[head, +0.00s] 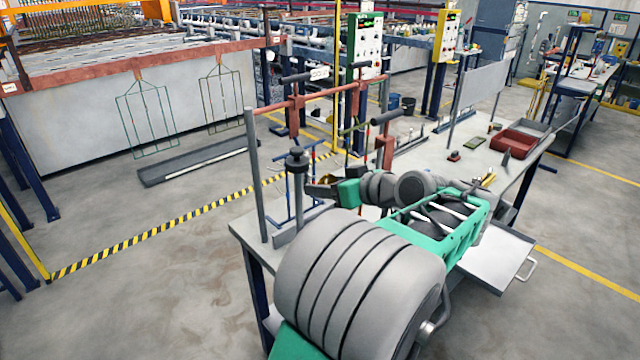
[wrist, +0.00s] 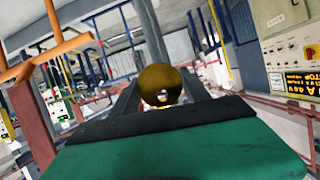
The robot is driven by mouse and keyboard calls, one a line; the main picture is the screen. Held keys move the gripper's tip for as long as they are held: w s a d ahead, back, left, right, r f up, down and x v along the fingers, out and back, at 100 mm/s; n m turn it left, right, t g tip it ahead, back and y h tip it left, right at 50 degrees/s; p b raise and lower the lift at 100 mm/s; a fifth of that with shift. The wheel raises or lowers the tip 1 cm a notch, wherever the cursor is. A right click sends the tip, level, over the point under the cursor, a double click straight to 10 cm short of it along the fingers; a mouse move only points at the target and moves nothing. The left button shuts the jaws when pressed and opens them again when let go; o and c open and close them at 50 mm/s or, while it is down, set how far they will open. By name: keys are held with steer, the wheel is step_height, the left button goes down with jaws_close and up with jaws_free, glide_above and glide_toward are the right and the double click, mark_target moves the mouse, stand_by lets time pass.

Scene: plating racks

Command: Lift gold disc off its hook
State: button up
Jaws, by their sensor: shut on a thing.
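The gold disc (wrist: 161,80) shows face-on in the wrist view, at the far end of my gripper (wrist: 158,103), with its lower edge between the two fingers. My gripper is shut on the disc. In the head view my gripper (head: 322,187) is beside the rack on the bench, below its copper-coloured crossbar (head: 330,95). The disc is too small there to make out clearly. The hook cannot be made out in either view, so I cannot tell whether the disc still touches it.
The rack's grey post (head: 255,175) stands on the near left corner of the bench (head: 470,165). A dark-topped post (head: 297,190) stands close to my gripper. A red tray (head: 516,142) lies farther along the bench. Open floor lies to the left.

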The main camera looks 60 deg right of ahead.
steer(key=s, duration=0.3)
steer(key=s+a, duration=0.1)
steer(key=s, duration=0.1)
steer(key=shift+a+r, duration=0.1)
steer(key=shift+r, duration=0.2)
steer(key=shift+w, duration=0.1)
